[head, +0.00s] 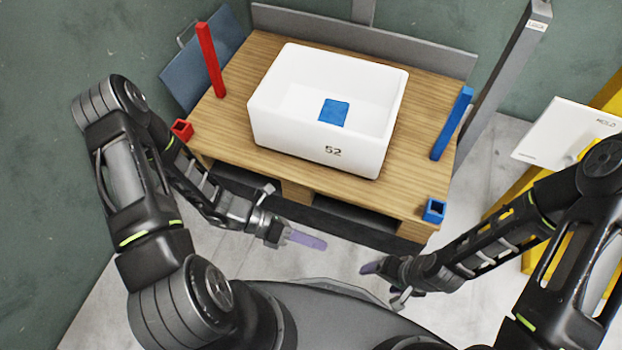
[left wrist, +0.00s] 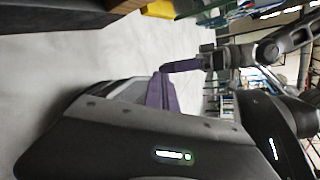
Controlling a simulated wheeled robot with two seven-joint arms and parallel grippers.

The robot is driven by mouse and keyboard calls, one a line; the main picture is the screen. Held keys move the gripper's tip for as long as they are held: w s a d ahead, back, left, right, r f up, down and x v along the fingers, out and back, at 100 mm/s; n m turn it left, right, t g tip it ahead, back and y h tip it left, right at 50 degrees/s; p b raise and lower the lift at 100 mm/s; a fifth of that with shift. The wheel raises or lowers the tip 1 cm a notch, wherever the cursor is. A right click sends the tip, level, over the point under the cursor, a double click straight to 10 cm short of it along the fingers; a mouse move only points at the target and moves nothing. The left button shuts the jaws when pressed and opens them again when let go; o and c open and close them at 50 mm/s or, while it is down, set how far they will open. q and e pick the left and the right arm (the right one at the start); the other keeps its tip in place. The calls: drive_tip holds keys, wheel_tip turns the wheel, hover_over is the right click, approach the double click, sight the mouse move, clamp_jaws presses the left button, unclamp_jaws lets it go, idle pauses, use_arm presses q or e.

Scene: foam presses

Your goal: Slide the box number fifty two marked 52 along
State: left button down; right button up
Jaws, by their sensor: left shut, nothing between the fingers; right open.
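The white open-topped box marked 52 (head: 300,137) stands on a wooden pallet table (head: 222,132) in the head view. A blue square (head: 334,112) shows on its inside floor. My left gripper (head: 318,243) is shut and empty, in front of the pallet's near edge and apart from the box. My right gripper (head: 368,268) is open and empty, lower and to the right, also clear of the pallet. In the left wrist view my right gripper's purple finger (left wrist: 180,66) shows near the middle. The box is not in that view.
A red post (head: 210,60) and red bracket (head: 182,130) stand on the pallet's left side; a blue post (head: 452,123) and blue bracket (head: 433,210) on its right. A grey rail (head: 420,50) runs behind. A white MOLD panel (head: 565,132) with yellow framing stands at right.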

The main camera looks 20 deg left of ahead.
sight(323, 153)
use_arm(q)
drive_tip(key=w+a+f+n+t+b, duration=0.1)
drive_tip(key=w+a+n+t+b, duration=0.2)
drive_tip(key=w+a+n+t, duration=0.3)
drive_tip(key=w+a+f+n+t+y+b, duration=0.1)
drive_tip(key=w+a+n+t+b, duration=0.2)
drive_tip(key=w+a+n+t, duration=0.3)
drive_tip(key=w+a+n, duration=0.1)
drive_tip(key=a+n, duration=0.2)
drive_tip(key=shift+f, duration=0.25)
use_arm(e)
wheel_tip(323, 153, down, 9)
drive_tip(key=shift+w+d+f, duration=0.2)
drive_tip(key=shift+w+d, duration=0.1)
drive_tip(key=shift+w, duration=0.05)
use_arm(q)
drive_tip(key=shift+w+d, duration=0.1)
